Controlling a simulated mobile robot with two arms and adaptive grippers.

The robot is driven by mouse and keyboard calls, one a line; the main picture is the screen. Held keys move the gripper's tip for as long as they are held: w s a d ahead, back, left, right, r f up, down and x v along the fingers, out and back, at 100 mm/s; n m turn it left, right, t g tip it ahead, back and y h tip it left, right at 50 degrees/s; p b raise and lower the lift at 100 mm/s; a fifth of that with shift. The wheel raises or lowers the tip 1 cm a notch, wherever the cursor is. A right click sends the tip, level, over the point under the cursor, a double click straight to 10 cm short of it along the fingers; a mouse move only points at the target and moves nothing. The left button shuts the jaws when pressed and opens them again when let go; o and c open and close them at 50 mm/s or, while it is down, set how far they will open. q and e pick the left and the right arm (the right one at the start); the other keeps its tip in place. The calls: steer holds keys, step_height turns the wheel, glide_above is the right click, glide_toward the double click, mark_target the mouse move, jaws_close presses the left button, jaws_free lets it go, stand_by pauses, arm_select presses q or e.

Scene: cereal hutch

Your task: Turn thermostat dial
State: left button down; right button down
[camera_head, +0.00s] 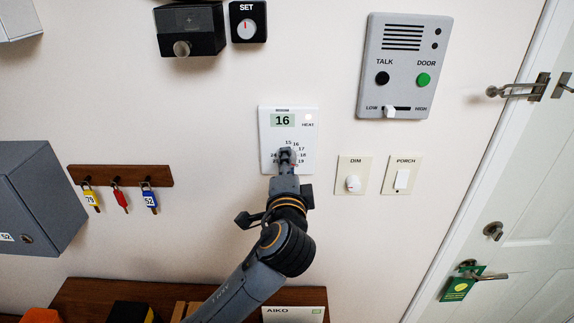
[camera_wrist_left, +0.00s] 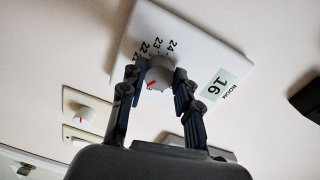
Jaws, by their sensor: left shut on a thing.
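The white thermostat (camera_head: 297,128) is on the wall in the middle of the head view. Its green display reads 16, with numbers printed around its dial. In the wrist view the thermostat (camera_wrist_left: 190,50) shows tilted, with its grey round dial (camera_wrist_left: 160,73) and a red pointer mark. My left gripper (camera_head: 286,153) reaches up from below to the dial and covers most of it in the head view. In the wrist view my left gripper (camera_wrist_left: 161,80) has one finger on each side of the dial and is shut on it. My right gripper is not in view.
A grey intercom panel (camera_head: 405,65) is on the wall to the upper right. A dimmer (camera_head: 353,175) and a porch switch (camera_head: 402,175) sit to the lower right. A key rack (camera_head: 120,175) hangs at left. A white door (camera_head: 530,200) stands at right.

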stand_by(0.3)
arm_select(q)
steer(key=c, duration=1)
jaws_free()
steer(key=shift+o, duration=0.2)
steer(key=shift+s, duration=0.1)
steer(key=s, duration=1.1)
steer(key=shift+s+r, duration=0.25)
steer(key=shift+s, duration=0.15)
